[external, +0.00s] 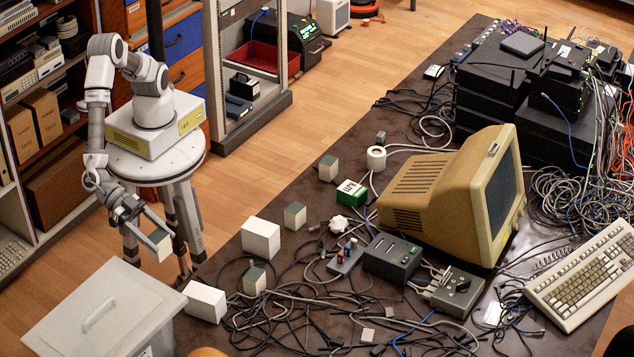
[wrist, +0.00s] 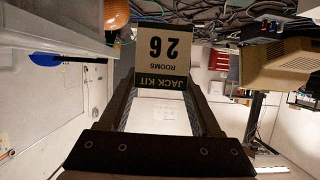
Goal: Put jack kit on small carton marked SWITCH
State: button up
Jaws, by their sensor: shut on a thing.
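The jack kit (wrist: 164,58) is a small cream box with a dark green band reading JACK KIT and the words ROOMS 26, upside down in the wrist view. My gripper (wrist: 165,88) is shut on it. In the external view my gripper (external: 150,228) holds the box (external: 160,243) out in the air, left of the table. No SWITCH marking is readable. Two plain white cartons, one (external: 260,239) farther back and one (external: 205,301) at the front edge, stand at the table's left side; I cannot tell which carton is marked SWITCH.
Similar small boxes (external: 295,215) stand on the dark table (external: 225,262), among tangled cables. A white box with a green side (external: 351,192), a tape roll (external: 376,158) and a beige monitor (external: 450,190) stand behind. A grey lidded bin (external: 105,310) stands front left.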

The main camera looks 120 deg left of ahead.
jog(key=shift+s+d+r, duration=0.1)
jog(key=shift+s+d, duration=0.2)
jog(key=shift+s, duration=0.15)
jog(key=shift+w+a+f+b, duration=0.45)
jog(key=shift+w+a+f, duration=0.25)
jog(key=shift+w+f, duration=1.1)
jog(key=shift+w+a+f+b, duration=0.4)
jog(key=shift+w+a+f, duration=0.3)
jog(key=shift+w+f, duration=1.05)
jog(key=shift+w+a+f+b, duration=0.45)
jog(key=shift+w+a+f, duration=0.25)
jog(key=shift+w+f, duration=1.1)
jog(key=shift+s+f, duration=0.15)
jog(key=shift+f, duration=0.15)
jog(key=o, duration=1.5)
jog(key=shift+c, duration=0.2)
